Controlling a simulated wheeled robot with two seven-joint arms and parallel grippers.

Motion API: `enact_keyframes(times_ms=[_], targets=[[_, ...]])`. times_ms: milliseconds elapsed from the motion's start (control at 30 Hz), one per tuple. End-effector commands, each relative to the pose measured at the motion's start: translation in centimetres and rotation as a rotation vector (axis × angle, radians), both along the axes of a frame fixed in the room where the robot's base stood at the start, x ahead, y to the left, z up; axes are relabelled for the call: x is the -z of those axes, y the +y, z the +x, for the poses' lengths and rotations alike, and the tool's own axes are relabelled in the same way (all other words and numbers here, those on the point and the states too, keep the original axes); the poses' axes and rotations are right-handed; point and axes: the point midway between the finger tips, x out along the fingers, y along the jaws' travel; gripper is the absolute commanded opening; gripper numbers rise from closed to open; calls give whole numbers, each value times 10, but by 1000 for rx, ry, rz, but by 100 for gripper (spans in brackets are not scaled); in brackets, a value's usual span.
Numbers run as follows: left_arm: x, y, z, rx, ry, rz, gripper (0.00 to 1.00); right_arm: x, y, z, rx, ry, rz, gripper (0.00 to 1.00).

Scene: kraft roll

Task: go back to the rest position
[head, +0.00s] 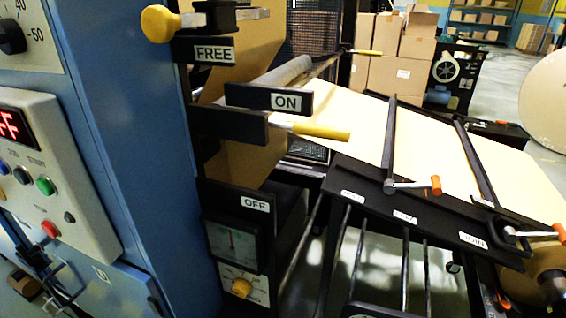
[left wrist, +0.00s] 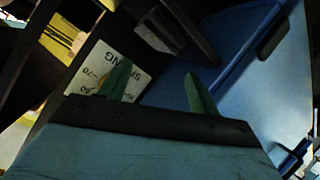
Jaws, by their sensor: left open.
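My left gripper (left wrist: 156,70) shows in the left wrist view with its two green fingers apart. I see nothing held between them. Its left finger covers part of a pale dial plate (left wrist: 138,84) with dark lettering. A dark block (left wrist: 170,32) and a blue panel (left wrist: 225,50) lie beyond the fingers. I cannot make out the left gripper for certain in the head view. My right gripper is in neither view.
The blue machine (head: 125,130) fills the left of the head view, with a button box (head: 60,170). Kraft paper (head: 350,115) runs over a black slanted table (head: 400,206). Boxes (head: 400,75) stand behind.

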Motion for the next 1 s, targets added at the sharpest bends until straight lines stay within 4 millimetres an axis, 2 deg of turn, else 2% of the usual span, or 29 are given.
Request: enact_keyframes(times_ms=[33,167,233,300,400,500,600,700,1000], targets=[[5,8,-25,7,88,74,62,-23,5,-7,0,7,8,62],[42,30,-100,62,318,263,62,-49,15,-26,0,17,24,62],[55,39,-148,107,447,350,62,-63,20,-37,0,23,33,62],[63,47,-198,160,573,425,62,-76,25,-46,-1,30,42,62],[68,54,-262,236,723,501,62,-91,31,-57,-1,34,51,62],[67,57,-308,297,828,546,62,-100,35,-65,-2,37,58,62],[66,58,-337,337,890,569,62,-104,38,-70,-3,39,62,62],[67,59,-348,356,917,580,62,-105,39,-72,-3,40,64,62],[68,59,-349,358,920,581,62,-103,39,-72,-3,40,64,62]])
